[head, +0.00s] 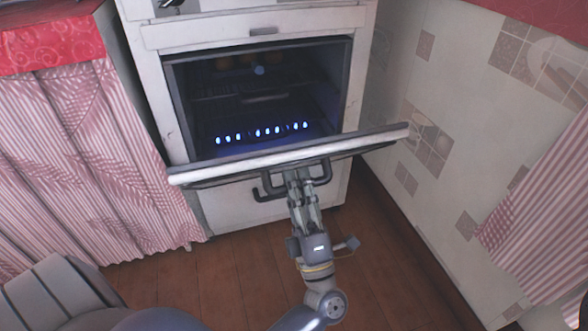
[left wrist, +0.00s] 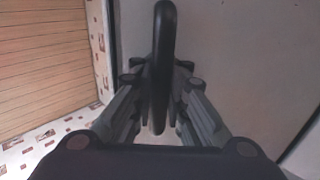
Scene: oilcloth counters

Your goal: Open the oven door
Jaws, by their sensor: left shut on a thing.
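The white oven (head: 154,84) stands against the back wall. Its door (head: 230,166) is hinged down and stands well open, showing the dark interior with a row of blue lights. The dark door handle (head: 320,170) is on the door's outer face. My left gripper (head: 299,176) reaches up to the handle from below and is shut on it. In the left wrist view, the handle (left wrist: 164,60) runs between the fingers of the left gripper (left wrist: 160,100), with the pale door face (left wrist: 245,60) behind it. My right gripper is not in view.
A counter with a striped pink curtain (head: 80,150) stands at left. A tiled wall (head: 440,100) is close at right. The wooden floor (head: 220,280) in front is clear.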

